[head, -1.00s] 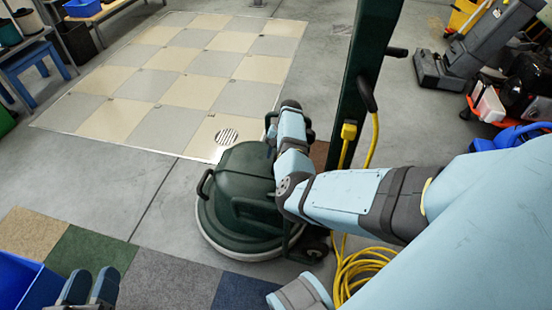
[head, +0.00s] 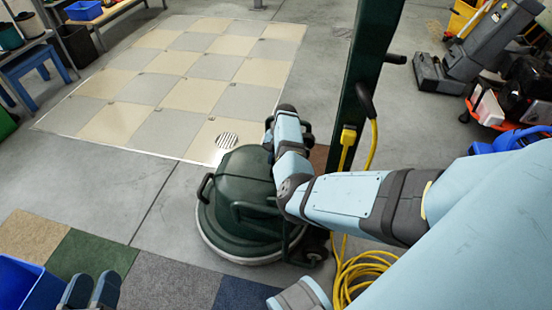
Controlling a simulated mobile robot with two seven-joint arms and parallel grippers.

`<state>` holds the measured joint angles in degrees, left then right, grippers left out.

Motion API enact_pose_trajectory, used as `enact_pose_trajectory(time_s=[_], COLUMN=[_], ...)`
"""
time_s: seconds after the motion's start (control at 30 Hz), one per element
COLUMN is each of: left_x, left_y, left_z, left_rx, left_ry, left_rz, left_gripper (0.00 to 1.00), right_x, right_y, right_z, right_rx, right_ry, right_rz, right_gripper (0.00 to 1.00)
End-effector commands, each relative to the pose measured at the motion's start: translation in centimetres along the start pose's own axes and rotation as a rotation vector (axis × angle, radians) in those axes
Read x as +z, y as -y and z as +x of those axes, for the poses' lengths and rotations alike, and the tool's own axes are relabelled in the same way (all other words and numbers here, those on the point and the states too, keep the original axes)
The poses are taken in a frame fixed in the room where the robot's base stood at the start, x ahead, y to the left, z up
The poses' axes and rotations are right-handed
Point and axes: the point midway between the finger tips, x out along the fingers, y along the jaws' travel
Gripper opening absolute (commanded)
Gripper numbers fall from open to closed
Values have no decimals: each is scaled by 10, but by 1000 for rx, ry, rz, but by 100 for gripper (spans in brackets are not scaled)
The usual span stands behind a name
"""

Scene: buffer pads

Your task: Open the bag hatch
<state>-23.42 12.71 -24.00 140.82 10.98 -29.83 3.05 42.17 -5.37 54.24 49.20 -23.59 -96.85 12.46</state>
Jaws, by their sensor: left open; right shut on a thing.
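A dark green floor machine (head: 238,190) with a rounded cover and a pale skirt stands on the floor in the middle of the head view. It has a dark loop handle on its left side. No open hatch can be made out, and I cannot tell which panel is the bag hatch. My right arm reaches in from the right over the machine. My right gripper (head: 287,122) is at its far upper side, shut on a part of it, mostly hidden by the wrist. My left gripper (head: 91,290) is open and empty at the bottom left, apart from the machine.
A dark green post (head: 362,90) stands behind my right arm, with a yellow cable (head: 360,268) coiled below. A blue bin (head: 25,285) is at the lower left beside carpet tiles (head: 165,278). A checkered tile panel (head: 180,85) lies beyond on open floor.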

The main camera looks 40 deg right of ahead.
Motion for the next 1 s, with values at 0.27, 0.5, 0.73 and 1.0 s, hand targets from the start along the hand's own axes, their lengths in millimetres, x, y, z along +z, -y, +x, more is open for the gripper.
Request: enact_pose_trajectory(time_s=[0.27, 0.5, 0.73, 1.0], left_x=[-63, -80, -73, -65], left_y=[-11, -13, -12, -11], left_z=[-10, -14, -12, -11], left_rx=[-23, -26, -25, -24], left_ry=[-193, -271, -260, -232], left_rz=[-2, 6, 6, 3], left_gripper=[43, 43, 43, 43], right_x=[16, 23, 27, 30], right_y=[41, 85, 119, 140], right_z=[-41, -60, -70, -76], right_rx=[70, 68, 67, 67], right_ry=[-1, -2, -3, -2], right_rz=[26, 25, 27, 29], right_gripper=[0, 0, 0, 0])
